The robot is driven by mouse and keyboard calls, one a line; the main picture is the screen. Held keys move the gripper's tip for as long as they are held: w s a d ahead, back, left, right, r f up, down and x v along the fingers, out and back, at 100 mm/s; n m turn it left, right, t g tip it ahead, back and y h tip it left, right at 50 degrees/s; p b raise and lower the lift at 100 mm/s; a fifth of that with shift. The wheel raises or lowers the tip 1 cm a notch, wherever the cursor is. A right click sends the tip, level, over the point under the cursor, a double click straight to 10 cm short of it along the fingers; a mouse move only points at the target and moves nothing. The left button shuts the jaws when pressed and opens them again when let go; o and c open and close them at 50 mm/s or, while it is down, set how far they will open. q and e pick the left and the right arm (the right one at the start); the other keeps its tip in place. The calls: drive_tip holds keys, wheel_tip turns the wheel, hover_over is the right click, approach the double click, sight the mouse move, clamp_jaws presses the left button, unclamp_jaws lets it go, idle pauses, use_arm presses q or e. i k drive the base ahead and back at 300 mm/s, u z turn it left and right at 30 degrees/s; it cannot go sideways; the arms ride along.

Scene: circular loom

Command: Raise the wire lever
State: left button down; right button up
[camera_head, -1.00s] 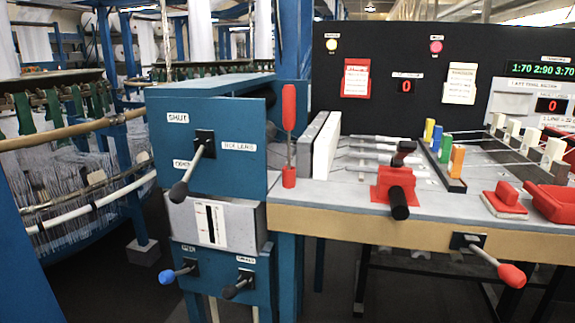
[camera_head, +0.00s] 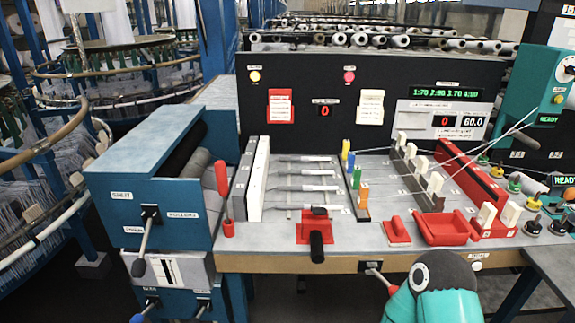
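Several levers show, and their small labels are hard to read, so I cannot tell which is the wire lever. A red-knobbed lever (camera_head: 382,278) on the bench's front edge slopes down to the right, its knob partly hidden by my teal arm. A dark-knobbed lever (camera_head: 143,248) on the blue cabinet, beside labels like "SHUT" and "ROLLERS", points down. Below it are a blue-knobbed lever (camera_head: 143,313), cut by the frame's bottom edge, and a black-knobbed lever (camera_head: 202,307). Part of my arm is at the bottom right. Neither gripper is in view.
The grey bench (camera_head: 270,240) holds a red clamp with a black handle (camera_head: 316,246), a red tray (camera_head: 446,228), coloured blocks and white posts with thin rods. A red-handled tool (camera_head: 222,190) stands upright near the cabinet (camera_head: 140,190). A circular loom is at the left.

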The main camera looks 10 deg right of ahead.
sight(392, 289)
drive_tip(key=u, duration=1.9)
drive_tip(key=i, duration=0.1)
drive_tip(key=z, duration=3.15)
drive_tip(key=k, duration=0.55)
drive_tip(key=z, duration=0.6)
drive_tip(key=i, duration=1)
drive_tip(key=z, duration=0.25)
